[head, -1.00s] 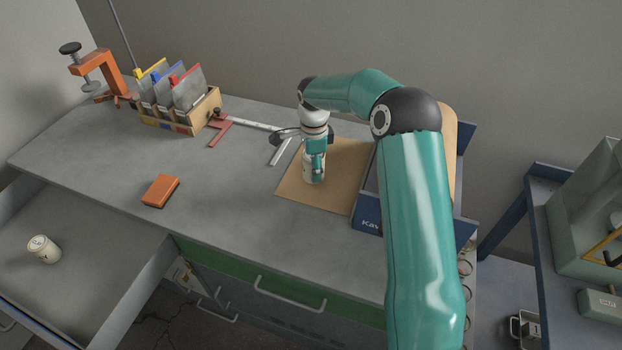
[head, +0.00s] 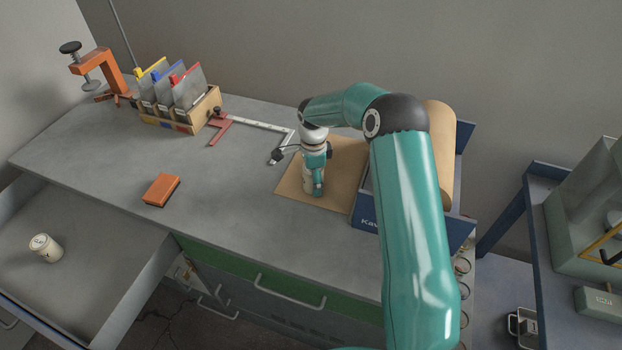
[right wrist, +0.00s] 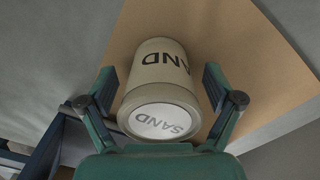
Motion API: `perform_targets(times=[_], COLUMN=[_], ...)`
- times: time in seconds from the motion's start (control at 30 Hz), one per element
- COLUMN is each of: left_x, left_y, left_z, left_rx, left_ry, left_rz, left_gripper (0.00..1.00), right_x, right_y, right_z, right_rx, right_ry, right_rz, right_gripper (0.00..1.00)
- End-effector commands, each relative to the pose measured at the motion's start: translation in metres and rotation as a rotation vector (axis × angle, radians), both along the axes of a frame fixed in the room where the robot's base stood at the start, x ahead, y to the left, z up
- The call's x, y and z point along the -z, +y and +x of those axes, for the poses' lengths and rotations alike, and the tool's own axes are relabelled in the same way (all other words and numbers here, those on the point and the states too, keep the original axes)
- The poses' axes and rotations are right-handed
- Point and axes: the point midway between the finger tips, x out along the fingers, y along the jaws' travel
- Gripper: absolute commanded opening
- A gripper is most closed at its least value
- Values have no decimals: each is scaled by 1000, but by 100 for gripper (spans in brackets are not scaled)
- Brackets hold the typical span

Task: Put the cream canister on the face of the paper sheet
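A cream canister (right wrist: 160,75) with the word SAND on its side and pale lid stands on the brown paper sheet (right wrist: 225,40). In the head view the canister (head: 308,186) shows only partly behind my gripper, above the sheet's left part (head: 292,190). My right gripper (right wrist: 159,88) has one finger on each side of the canister, with visible gaps, so it looks open around it. A second cream canister (head: 46,248) with a round label lies tilted in the open drawer at the left. My left gripper is not in view.
A blue tray (head: 367,218) with a brown roll (head: 440,150) stands right of the sheet. An orange block (head: 161,190), a caliper-like tool (head: 255,123), a file box (head: 180,122) and an orange clamp (head: 98,72) are on the bench. The bench front middle is clear.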

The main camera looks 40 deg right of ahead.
Motion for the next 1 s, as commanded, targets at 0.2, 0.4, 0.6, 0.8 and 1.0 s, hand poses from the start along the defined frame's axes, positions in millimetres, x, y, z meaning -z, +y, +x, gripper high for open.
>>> perform_targets(times=[0.2,0.4,0.6,0.8,1.0], left_x=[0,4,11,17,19], left_y=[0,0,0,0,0], left_z=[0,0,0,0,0], left_rx=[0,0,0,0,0], left_ry=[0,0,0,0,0], left_rz=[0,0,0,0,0], left_gripper=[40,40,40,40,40], right_x=[-1,-12,-46,-87,-113], right_y=[0,0,0,0,0], right_z=[0,1,2,2,2], right_rx=[-1,0,-2,-1,-2], right_ry=[-1,-4,-7,-6,-3], right_rz=[0,-2,-2,-2,-1], right_gripper=[91,91,91,91,91])
